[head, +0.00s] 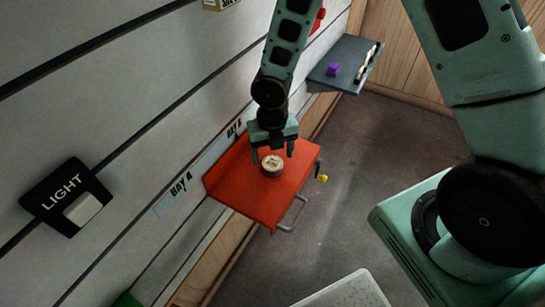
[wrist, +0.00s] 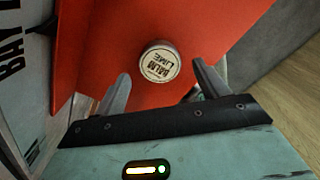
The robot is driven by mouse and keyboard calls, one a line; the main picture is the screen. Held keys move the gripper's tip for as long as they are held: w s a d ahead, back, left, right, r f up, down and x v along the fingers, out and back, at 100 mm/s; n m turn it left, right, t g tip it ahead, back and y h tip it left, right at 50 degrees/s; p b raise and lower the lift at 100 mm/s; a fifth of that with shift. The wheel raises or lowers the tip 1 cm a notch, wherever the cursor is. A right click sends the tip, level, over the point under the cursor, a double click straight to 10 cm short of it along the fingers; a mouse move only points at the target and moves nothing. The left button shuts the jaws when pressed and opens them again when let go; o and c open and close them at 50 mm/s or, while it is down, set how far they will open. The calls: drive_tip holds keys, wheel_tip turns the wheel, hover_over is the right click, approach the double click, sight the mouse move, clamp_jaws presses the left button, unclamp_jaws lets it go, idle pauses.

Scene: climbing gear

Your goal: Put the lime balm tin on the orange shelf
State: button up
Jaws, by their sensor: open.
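The lime balm tin (head: 272,165) is a small round tin with a pale lid. It stands upright on the orange shelf (head: 240,194). In the wrist view the tin's lid (wrist: 159,63) reads "BALM LIME", and the orange shelf (wrist: 110,40) lies all around it. My gripper (head: 273,154) is just above and behind the tin in the head view. In the wrist view my gripper (wrist: 160,85) has its two fingers spread wide apart, with the tin beyond the tips and nothing held between them.
A grey shelf (head: 345,62) with a purple item (head: 333,69) is on the wall farther back. A yellow-tipped clip (head: 321,177) and a metal loop (head: 294,214) hang at the orange shelf's edge. A LIGHT switch (head: 66,197) is on the left wall.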

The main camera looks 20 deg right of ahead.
sight(272, 162)
wheel_tip(272, 162, up, 9)
drive_tip(key=p, duration=0.2)
drive_tip(key=s+a+r+m, duration=0.3)
drive_tip(key=s+r+m, duration=0.4)
drive_tip(key=s+m, duration=0.3)
drive_tip(key=s+a+r+m, duration=0.3)
drive_tip(key=s+r+m, duration=0.4)
drive_tip(key=m, duration=0.9)
drive_tip(key=s, duration=0.3)
drive_tip(key=shift+s+r+m+y, duration=0.2)
drive_tip(key=shift+m+y, duration=0.1)
drive_tip(key=shift+a, duration=0.1)
